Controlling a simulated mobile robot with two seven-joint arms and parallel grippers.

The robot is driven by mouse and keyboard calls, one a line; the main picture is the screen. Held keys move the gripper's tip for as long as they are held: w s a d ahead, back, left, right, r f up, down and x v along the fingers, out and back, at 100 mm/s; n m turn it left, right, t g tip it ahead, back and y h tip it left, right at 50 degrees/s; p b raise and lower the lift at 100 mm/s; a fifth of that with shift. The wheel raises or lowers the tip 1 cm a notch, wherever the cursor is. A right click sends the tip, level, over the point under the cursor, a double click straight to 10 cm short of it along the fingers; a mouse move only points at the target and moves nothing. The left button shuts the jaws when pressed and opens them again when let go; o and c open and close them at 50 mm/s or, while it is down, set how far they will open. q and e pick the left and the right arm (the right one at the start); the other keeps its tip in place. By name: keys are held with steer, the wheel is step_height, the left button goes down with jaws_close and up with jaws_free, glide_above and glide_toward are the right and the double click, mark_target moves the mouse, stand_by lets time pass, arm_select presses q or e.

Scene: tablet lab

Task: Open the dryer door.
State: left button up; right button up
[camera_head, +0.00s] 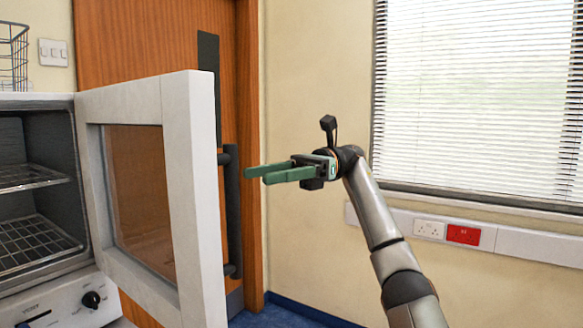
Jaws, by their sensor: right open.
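The dryer (50,295) stands at the left with its cavity and wire shelves (35,240) in view. Its white-framed door (195,200) with a brownish glass pane (138,190) stands swung well open toward me. A dark vertical handle (232,210) shows at the door's outer side. My right gripper (256,174) is open and empty, with green fingers pointing left. In the picture its fingertips lie just right of the handle's upper part, apart from it. My left gripper is not in view.
A wooden room door (140,40) stands behind the dryer. A window with blinds (480,90) and a wall trunking strip with sockets (430,229) are at the right. A wire basket (12,55) sits at the upper left. The space around my right gripper looks clear.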

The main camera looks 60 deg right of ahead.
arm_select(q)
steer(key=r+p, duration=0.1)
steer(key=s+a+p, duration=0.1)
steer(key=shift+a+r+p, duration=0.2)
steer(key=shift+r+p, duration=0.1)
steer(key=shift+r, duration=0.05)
arm_select(e)
steer(key=v, duration=0.6)
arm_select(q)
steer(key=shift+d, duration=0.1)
arm_select(e)
steer(key=shift+d, duration=0.1)
